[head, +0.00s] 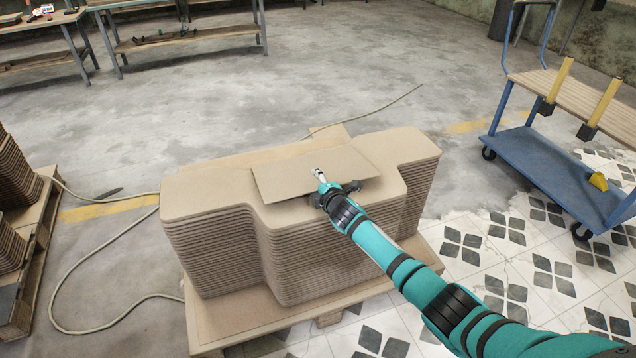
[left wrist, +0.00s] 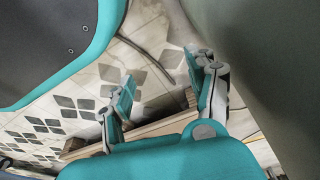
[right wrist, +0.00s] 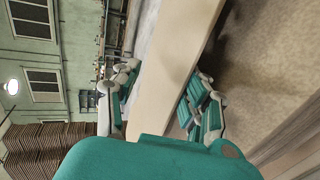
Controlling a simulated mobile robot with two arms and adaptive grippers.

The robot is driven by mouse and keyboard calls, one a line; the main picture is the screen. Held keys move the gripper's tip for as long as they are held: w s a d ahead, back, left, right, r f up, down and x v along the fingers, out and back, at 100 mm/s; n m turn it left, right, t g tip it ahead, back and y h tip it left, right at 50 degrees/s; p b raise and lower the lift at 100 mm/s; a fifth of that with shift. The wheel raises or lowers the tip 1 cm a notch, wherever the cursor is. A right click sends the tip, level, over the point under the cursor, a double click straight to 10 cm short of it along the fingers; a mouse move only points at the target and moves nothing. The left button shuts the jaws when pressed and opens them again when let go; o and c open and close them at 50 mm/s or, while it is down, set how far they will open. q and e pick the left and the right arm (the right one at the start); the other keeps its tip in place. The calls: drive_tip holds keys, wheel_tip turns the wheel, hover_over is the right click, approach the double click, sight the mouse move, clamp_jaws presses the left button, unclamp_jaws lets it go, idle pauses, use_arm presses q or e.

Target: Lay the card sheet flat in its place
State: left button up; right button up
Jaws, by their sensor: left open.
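The card sheet (head: 305,172) is a thin tan rectangle on top of the stack of curved boards (head: 215,250), turned askew to the stack. I cannot tell whether all of it touches the top board. My right gripper (head: 335,190) is at the sheet's near right edge. In the right wrist view its fingers (right wrist: 160,88) stand wide apart, with the sheet (right wrist: 185,35) as a pale strip between and beyond them. My left gripper (left wrist: 160,82) shows only in the left wrist view, open and empty, with tiled floor and a wooden edge behind it.
The stack stands on a wooden pallet (head: 235,325). Another board stack (head: 15,180) on a pallet is at the left. A blue cart (head: 550,165) with yellow-handled tools stands at the right. A cable (head: 95,326) lies on the floor. Workbenches (head: 190,38) stand at the back.

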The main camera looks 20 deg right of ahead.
drive_tip(key=shift+w+g+p, duration=0.1)
drive_tip(key=shift+g+p, duration=0.2)
drive_tip(key=shift+p, duration=0.75)
drive_tip(key=shift+r+p, duration=0.1)
drive_tip(key=shift+p, duration=0.35)
drive_tip(key=shift+w+g+p, duration=0.2)
drive_tip(key=shift+g+p, duration=0.3)
drive_tip(key=shift+p, duration=0.25)
use_arm(q)
drive_tip(key=s+a+f, duration=0.1)
drive_tip(key=s+f, duration=0.3)
drive_tip(key=s, duration=0.4)
drive_tip(key=s+a+f+g+p, duration=0.1)
drive_tip(key=s+f, duration=0.3)
drive_tip(key=s, duration=0.4)
drive_tip(key=shift+a+f+p, duration=0.15)
drive_tip(key=shift+a+p, duration=0.15)
drive_tip(key=shift+a, duration=0.2)
use_arm(e)
drive_tip(key=shift+g, duration=0.3)
drive_tip(key=shift+w+r, duration=0.1)
idle(0.3)
